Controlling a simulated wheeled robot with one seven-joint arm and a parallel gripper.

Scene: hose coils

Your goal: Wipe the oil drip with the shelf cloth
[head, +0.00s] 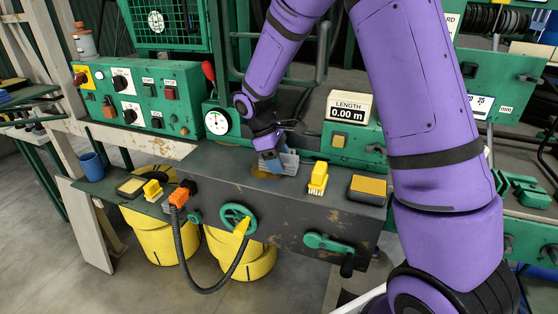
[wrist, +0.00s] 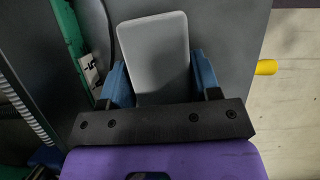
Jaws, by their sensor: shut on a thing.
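My gripper (head: 271,160) is low over the dark steel bench, pointing down. Its blue fingers (wrist: 160,85) are shut on a grey folded cloth (head: 290,163); in the wrist view the cloth (wrist: 153,50) shows as a pale grey slab between them. A brownish-yellow oil drip (head: 261,173) shows on the bench just in front of and left of the fingers. The cloth and fingers are right by the drip and may cover part of it. I cannot tell whether the cloth touches the bench.
A yellow brush (head: 318,178) and a yellow-topped box (head: 368,187) stand right of the cloth. A length display (head: 349,107) and a gauge (head: 217,122) are behind. A blue cup (head: 91,166) stands at the left end. The green handwheel (head: 237,218) sticks out in front.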

